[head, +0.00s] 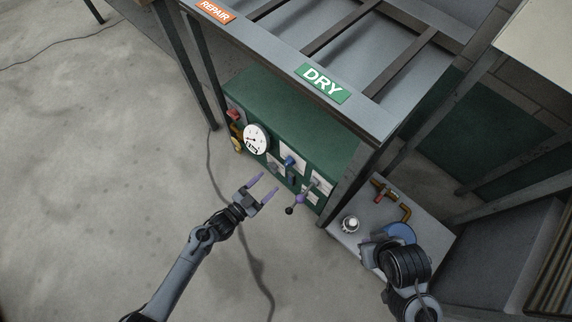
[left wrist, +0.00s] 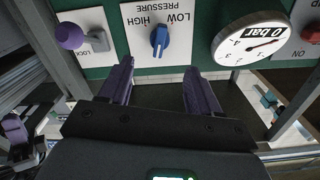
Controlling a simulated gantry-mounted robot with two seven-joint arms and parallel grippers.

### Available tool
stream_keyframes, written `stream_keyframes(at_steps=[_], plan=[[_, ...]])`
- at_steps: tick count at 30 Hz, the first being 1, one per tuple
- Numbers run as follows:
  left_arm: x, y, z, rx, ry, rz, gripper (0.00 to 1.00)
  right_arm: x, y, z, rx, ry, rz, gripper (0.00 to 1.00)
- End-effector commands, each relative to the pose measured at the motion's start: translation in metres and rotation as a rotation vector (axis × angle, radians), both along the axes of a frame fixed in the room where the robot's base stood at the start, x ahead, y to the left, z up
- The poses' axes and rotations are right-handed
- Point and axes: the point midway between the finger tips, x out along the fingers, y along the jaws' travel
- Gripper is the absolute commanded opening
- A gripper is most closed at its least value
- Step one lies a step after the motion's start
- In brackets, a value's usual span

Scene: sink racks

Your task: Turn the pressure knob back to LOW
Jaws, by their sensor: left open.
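The blue pressure knob (left wrist: 160,38) sits on a white plate marked PRESSURE, LOW and HIGH, which appears upside down in the left wrist view. Its narrow grip stands roughly upright in that picture; which word it points to is unclear. In the head view the knob (head: 290,161) is on the front of the green panel. My left gripper (head: 268,190) is open and empty in front of the panel, short of the knob. Its two purple fingers (left wrist: 160,85) reach towards the plate, apart from it. My right arm (head: 405,268) is at the lower right; its fingers cannot be made out.
On the other side is a purple-ended LOCK lever (left wrist: 70,35). Red and yellow parts sit at the panel's left end. A pale side shelf (head: 345,240) holds brass pipework (head: 392,200).

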Motion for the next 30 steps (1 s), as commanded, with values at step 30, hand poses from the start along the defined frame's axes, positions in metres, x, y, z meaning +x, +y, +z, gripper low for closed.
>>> stream_keyframes(at_steps=[30], plan=[[0.066, -0.065, 0.0, -0.001, -0.001, 0.001, 0.63, 0.0, -0.003, -0.045, -0.011, 0.0, 0.005, 0.0]])
